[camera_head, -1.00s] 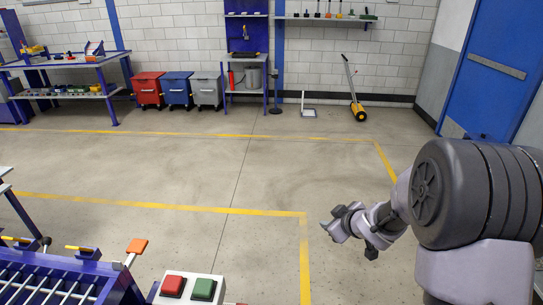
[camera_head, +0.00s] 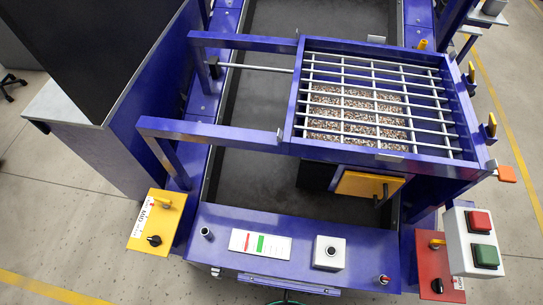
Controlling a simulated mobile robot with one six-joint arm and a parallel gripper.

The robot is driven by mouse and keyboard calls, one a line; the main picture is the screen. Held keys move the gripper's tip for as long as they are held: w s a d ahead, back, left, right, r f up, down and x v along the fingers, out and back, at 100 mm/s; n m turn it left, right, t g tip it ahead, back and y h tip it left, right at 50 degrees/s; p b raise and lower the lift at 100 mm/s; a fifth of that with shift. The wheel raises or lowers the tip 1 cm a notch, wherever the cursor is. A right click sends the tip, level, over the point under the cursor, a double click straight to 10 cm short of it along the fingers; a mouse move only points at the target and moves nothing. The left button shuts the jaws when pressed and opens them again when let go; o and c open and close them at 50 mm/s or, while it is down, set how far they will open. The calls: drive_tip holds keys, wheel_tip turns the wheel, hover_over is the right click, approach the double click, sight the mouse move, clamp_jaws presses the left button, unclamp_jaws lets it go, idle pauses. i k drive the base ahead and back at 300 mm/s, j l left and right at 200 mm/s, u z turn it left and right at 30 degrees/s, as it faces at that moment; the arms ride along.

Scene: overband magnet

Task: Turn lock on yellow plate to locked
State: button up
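The yellow plate (camera_head: 172,222) is at the lower left of the blue machine. It carries a yellow handle (camera_head: 160,202) near its top, a black rotary knob (camera_head: 154,240) near its bottom and a white label strip (camera_head: 141,221) along its left edge. The label is too small to read. I cannot tell whether the lock there is locked or unlocked. My gripper is out of view.
A similar red plate (camera_head: 426,262) is at the lower right, beside a white box with a red button (camera_head: 479,221) and a green button (camera_head: 486,256). A barred grate (camera_head: 375,68) over gravel stands behind. Open floor (camera_head: 70,230) lies left.

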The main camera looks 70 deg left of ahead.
sight(154, 241)
drive_tip(key=u, duration=3.9)
